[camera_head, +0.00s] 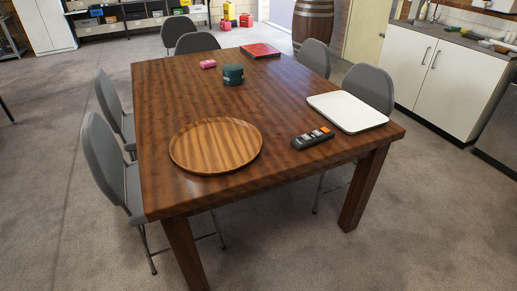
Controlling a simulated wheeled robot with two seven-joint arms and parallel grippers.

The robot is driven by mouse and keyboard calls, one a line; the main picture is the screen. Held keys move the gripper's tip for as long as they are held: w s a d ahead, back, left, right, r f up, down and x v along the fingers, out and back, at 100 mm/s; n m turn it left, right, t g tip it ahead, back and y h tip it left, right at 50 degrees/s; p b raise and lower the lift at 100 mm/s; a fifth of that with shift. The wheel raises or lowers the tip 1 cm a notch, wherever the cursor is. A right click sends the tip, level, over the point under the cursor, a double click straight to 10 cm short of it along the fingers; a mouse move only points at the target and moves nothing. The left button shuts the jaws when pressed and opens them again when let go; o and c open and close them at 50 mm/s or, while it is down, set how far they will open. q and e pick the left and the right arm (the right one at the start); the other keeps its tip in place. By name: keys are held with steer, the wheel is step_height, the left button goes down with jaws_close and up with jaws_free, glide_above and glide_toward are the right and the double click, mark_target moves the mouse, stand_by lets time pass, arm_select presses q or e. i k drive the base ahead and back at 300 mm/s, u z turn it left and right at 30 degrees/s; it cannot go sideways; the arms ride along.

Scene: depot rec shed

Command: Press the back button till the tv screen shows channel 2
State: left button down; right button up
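A dark remote-like device (313,138) with orange and light buttons lies on the wooden table (200,88), near its front right edge. It lies between a round wooden tray and a white tray. Its button labels are too small to read, so I cannot tell which is the back button. No TV screen shows in the head view, so the channel cannot be seen. Neither of my grippers is in view.
The round wooden tray (215,146) and white tray (347,112) lie on the table. A green tin (233,74), a pink item (208,64) and a red flat box (260,50) lie farther back. Grey chairs (105,160) flank the table. A white cabinet (445,82) stands right. The front floor is clear.

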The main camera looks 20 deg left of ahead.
mark_target(306, 137)
steer(key=z, duration=0.3)
steer(key=i, duration=0.3)
steer(key=z, duration=0.85)
steer(key=i, duration=0.9)
steer(key=u, duration=0.5)
steer(key=i, duration=0.9)
steer(key=u, duration=0.95)
